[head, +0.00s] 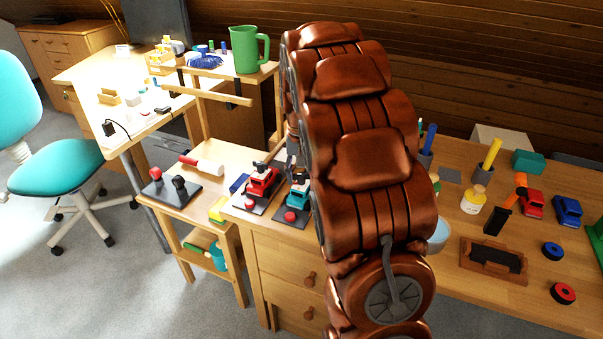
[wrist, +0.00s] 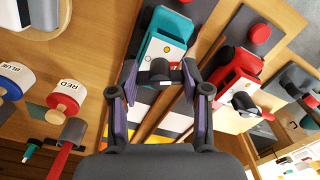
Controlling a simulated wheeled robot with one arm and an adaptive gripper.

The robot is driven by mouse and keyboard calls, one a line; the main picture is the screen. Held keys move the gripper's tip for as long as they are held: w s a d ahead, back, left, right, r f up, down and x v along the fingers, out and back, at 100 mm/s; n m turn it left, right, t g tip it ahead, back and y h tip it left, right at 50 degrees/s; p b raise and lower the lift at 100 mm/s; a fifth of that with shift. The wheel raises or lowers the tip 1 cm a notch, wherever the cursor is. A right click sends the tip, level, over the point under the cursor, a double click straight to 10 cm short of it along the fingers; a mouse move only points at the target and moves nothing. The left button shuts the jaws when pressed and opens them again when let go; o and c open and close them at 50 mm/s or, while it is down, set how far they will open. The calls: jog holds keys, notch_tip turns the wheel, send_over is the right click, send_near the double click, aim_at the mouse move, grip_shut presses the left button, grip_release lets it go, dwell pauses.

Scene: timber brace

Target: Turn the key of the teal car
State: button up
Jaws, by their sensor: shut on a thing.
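The teal car (wrist: 170,36) sits on a dark plate at the top of the wrist view, a white panel on its end facing my gripper. In the head view the teal car (head: 298,197) is partly hidden beside my arm. My gripper (wrist: 160,74) has its two fingers on either side of a small dark key (wrist: 159,67) at the white panel and is shut on it. Fingertips and panel overlap in the picture, so the key's turn angle is hard to tell. In the head view my gripper (head: 292,170) is small and partly hidden behind my arm.
A red car (wrist: 236,72) on a similar plate stands close beside the teal one. Cylinders labelled RED (wrist: 66,96) and BLUE (wrist: 14,80) lie on the left in the wrist view. A green jug (head: 248,49) stands behind. My arm blocks much of the bench.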

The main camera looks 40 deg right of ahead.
aim_at(302, 174)
jog(key=m+p, duration=0.1)
jog(key=m, duration=0.4)
jog(key=shift+r+m, duration=0.1)
jog(key=shift+m, duration=0.2)
jog(key=m+p, duration=0.1)
jog(key=m, duration=0.4)
jog(key=shift+m, duration=0.3)
jog(key=o, duration=1.2)
jog(key=shift+c, duration=0.2)
notch_tip(302, 174, up, 12)
jog(key=shift+c, duration=0.4)
